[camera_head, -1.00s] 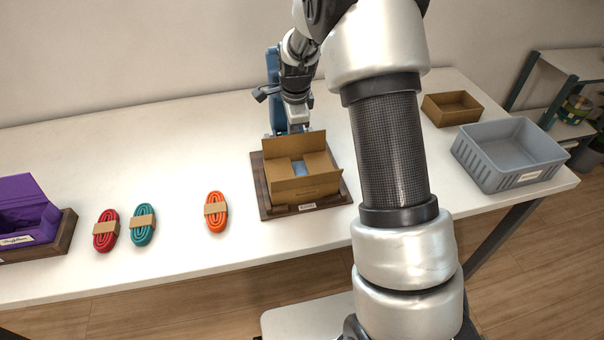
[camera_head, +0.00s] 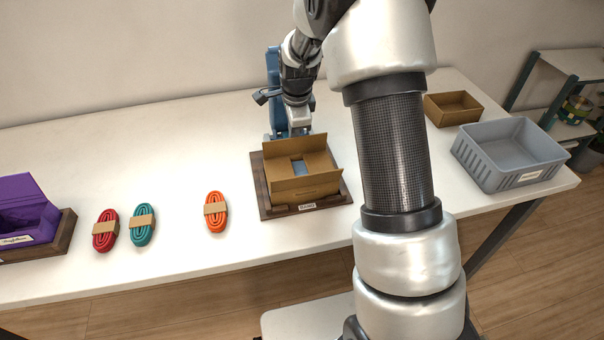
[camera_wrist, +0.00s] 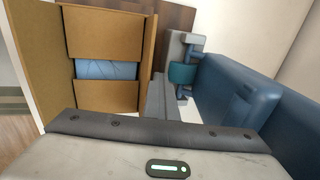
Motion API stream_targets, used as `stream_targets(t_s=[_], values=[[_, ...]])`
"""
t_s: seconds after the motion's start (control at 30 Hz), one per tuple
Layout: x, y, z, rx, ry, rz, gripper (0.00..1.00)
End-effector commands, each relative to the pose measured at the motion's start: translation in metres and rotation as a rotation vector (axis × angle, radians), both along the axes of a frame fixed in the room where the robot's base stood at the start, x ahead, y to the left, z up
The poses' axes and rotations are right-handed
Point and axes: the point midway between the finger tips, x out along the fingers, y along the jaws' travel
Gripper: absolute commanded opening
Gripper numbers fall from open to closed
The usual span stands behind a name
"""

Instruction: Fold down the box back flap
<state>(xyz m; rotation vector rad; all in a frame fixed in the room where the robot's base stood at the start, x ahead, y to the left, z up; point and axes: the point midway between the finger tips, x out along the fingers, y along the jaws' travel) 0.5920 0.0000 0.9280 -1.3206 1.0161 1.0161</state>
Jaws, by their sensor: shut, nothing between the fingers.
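The open cardboard box (camera_head: 304,188) sits on a dark wooden board (camera_head: 262,202). Its back flap (camera_head: 291,148) stands up along the far edge; in the wrist view the back flap (camera_wrist: 149,55) shows as a narrow upright strip. The two side flaps (camera_wrist: 103,34) lie folded inward, with blue contents (camera_wrist: 106,69) visible between them. The front flap (camera_wrist: 32,50) stands out at the left of the wrist view. My gripper (camera_wrist: 162,98) is shut and empty, just behind the back flap. In the head view its fingertips are partly hidden by that flap; contact cannot be told.
A blue device (camera_head: 273,70) stands close behind the box. Red (camera_head: 106,230), teal (camera_head: 142,224) and orange (camera_head: 215,211) cord bundles and a purple box (camera_head: 28,212) lie left. A small brown box (camera_head: 453,108) and a grey bin (camera_head: 508,153) stand right.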

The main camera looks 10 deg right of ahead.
Motion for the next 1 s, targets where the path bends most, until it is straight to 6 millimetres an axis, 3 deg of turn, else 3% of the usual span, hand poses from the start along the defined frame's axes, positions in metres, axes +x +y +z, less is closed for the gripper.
stream_targets(t_s=[0.03, 0.2, 1.0], values=[[-0.008, 0.0, -0.01, 0.0, 0.021, 0.0, 0.0], [-0.015, 0.0, -0.008, 0.0, 0.02, 0.001, 0.0], [-0.025, 0.0, 0.002, 0.0, 0.01, 0.0, 0.0]])
